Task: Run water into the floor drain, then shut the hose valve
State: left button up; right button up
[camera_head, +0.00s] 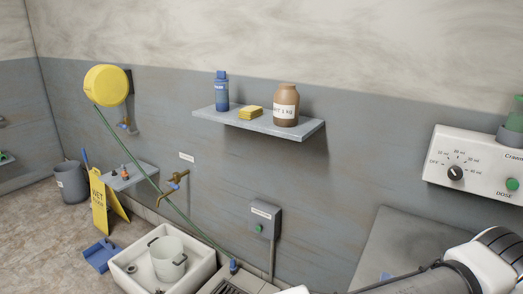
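A round yellow hose reel (106,86) hangs on the left wall. A green hose (150,178) runs taut from it down to a blue nozzle (233,266), beside a slatted drain grate (228,288) cut off by the bottom edge. A small valve with a blue part (124,126) sits on the wall below the reel; its setting is too small to tell. A brass tap (174,187) sticks out behind the hose. I see no water running. White arm parts of mine show at the lower right; neither gripper is in view.
A white sink (128,276) holds a pale bucket (154,262) left of the grate. A yellow wet-floor sign (99,204) and blue dustpan (100,254) stand left. A wall shelf (215,117) carries a blue bottle, yellow sponge and brown jar. A grey button box (266,217) is right.

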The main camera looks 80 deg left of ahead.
aim_at(125, 126)
jog(key=u, duration=0.4)
jog(key=i+l+u, duration=0.1)
jog(key=u, duration=0.75)
jog(key=i+l+u, duration=0.1)
jog(key=u, duration=0.3)
jog(key=l+u, duration=0.15)
jog(key=u, duration=0.25)
